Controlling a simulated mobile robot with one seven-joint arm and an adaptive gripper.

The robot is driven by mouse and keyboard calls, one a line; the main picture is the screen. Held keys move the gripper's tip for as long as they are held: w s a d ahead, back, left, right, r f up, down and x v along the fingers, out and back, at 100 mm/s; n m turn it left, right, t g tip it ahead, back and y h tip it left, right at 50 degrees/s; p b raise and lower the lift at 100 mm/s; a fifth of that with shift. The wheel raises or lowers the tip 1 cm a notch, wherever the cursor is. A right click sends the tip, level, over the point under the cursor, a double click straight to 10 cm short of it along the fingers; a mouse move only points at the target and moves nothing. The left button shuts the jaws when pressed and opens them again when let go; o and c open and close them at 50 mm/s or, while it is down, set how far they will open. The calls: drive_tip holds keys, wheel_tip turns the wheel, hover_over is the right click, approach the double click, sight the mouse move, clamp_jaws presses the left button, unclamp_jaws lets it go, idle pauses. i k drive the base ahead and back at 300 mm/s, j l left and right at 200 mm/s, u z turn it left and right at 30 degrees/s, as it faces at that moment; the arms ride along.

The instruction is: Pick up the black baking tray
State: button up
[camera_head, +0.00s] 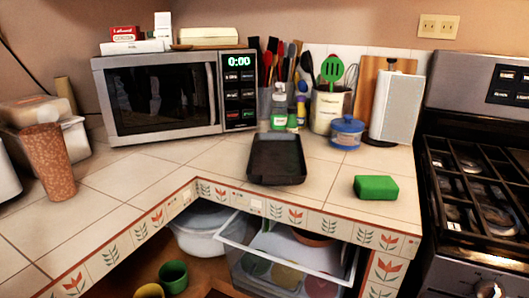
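The black baking tray (276,172) lies flat on the tiled counter in the middle of the view. It is a dark rectangular pan with a raised rim, its near short end close to the counter's front edge. It looks empty. My gripper is not in view, and nothing is touching the tray.
A microwave (160,95) stands behind left of the tray. Bottles (279,108), a utensil crock (328,108) and a blue-lidded jar (346,132) stand behind it. A green sponge (376,187) lies to the right, before the stove (480,190). Bare tiles (210,165) lie to the left.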

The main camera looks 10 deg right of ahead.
sight(277, 156)
drive_tip(key=l+u, duration=0.15)
drive_tip(key=l, duration=0.35)
drive_tip(key=k+l+u, duration=0.2)
drive_tip(key=l, duration=0.3)
drive_tip(key=l+u, duration=0.15)
drive_tip(key=l, duration=0.35)
drive_tip(key=l+u, duration=0.2)
drive_tip(key=l, duration=0.3)
drive_tip(key=k, duration=0.1)
